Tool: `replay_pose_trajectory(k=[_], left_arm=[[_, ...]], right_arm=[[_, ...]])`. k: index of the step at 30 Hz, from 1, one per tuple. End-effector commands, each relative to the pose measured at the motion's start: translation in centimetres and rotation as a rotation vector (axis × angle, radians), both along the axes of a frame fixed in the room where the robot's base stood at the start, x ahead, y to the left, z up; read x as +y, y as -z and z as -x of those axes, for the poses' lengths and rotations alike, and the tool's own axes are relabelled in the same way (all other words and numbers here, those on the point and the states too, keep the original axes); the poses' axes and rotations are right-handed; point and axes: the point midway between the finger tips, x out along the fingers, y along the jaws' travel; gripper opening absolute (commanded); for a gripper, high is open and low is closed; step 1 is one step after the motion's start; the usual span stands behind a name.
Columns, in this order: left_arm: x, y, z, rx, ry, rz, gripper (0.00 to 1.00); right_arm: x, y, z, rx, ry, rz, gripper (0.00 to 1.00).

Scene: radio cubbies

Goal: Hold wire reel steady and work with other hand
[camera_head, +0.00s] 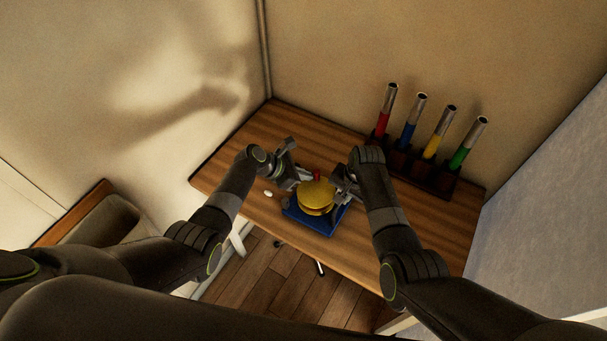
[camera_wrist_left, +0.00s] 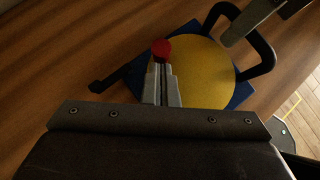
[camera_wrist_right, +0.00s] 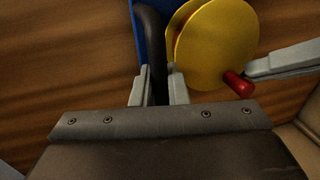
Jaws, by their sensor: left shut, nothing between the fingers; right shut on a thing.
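The wire reel has a yellow disc spool (camera_head: 317,193) on a blue base (camera_head: 313,220) on the wooden desk. A red knob (camera_wrist_left: 161,50) stands on the spool's side. My left gripper (camera_head: 301,178) is shut and empty; its fingertips are at the red knob, and whether they touch it is unclear. In the right wrist view the knob (camera_wrist_right: 238,84) lies beside the left fingertips (camera_wrist_right: 250,70). My right gripper (camera_wrist_right: 153,90) is shut on the reel's black handle (camera_wrist_right: 154,50), which also shows in the left wrist view (camera_wrist_left: 267,50).
A dark rack (camera_head: 437,181) at the back right holds several silver-topped tubes, coloured red, blue, yellow and green. A small white object (camera_head: 268,194) lies left of the reel. Walls bound the desk (camera_head: 273,128) at the back.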

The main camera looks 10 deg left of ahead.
Motion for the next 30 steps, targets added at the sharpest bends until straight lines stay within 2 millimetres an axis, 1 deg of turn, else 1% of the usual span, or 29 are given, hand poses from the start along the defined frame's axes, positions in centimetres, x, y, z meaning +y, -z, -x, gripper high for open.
replay_pose_trajectory(k=[14,24,30], left_arm=[[-0.3,-0.1,-0.4,-0.006,0.078,0.003,0.00],[-0.8,-0.2,-0.9,-0.017,0.206,0.010,0.00],[-1.2,-0.2,-1.2,-0.018,0.213,0.010,0.00]], right_arm=[[0.1,-0.1,0.0,-0.002,-0.002,-0.002,0.00],[0.2,-0.1,0.0,-0.002,-0.002,-0.004,0.00],[0.2,-0.1,0.0,-0.001,-0.003,-0.004,0.00]])
